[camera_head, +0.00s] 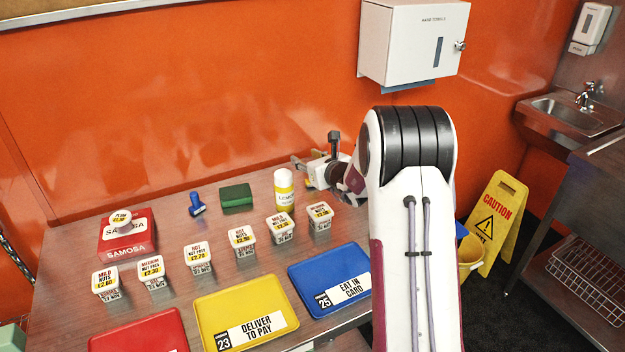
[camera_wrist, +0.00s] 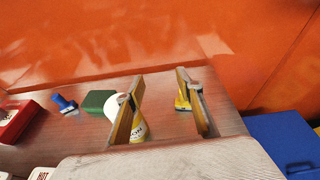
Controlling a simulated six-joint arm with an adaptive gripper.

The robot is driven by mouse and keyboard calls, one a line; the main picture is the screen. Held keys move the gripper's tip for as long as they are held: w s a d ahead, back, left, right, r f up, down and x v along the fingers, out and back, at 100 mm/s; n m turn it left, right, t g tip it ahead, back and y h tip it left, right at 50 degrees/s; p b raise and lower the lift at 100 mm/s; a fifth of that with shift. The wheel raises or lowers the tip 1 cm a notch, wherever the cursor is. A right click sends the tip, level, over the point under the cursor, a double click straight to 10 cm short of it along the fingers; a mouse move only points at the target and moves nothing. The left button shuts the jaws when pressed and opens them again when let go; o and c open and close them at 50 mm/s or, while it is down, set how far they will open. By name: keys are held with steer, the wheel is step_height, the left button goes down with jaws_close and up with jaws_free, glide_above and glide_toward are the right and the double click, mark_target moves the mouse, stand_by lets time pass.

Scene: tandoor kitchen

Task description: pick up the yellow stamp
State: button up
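The yellow stamp (camera_wrist: 183,101) shows in the wrist view, standing on the steel table just inside my right-hand finger and partly hidden by it. The stamp appears beyond the fingertips, off to the right side of the gap. In the head view my gripper (camera_head: 316,157) is near the back of the table, beside the yellow lemon bottle (camera_head: 284,192).
The lemon bottle is partly behind my left-hand finger in the wrist view. A green pad (camera_head: 236,194) and a blue stamp (camera_head: 196,206) lie further left. Several labelled tubs, a red samosa box (camera_head: 127,246) and coloured trays, including a blue one (camera_head: 310,274), fill the front. An orange wall stands behind.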

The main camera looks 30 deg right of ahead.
steer(key=shift+m+g+h, duration=0.5)
steer(key=shift+m, duration=0.2)
steer(key=d+f, duration=0.1)
steer(key=f, duration=0.1)
steer(key=s+d+f, duration=0.1)
steer(key=d+f, duration=0.1)
steer(key=f, duration=0.1)
steer(key=d+f, duration=0.1)
steer(key=f, duration=0.2)
steer(key=shift+s+d, duration=0.15)
steer(key=shift+d, duration=0.15)
steer(key=shift+x, duration=1.25)
steer(key=shift+a+r, duration=0.1)
steer(key=shift+w, duration=0.2)
steer(key=shift+r+x, duration=0.15)
steer(key=shift+x, duration=0.6)
steer(key=shift+r+x, duration=0.1)
steer(key=shift+x, duration=1.75)
steer(key=shift+a, duration=0.15)
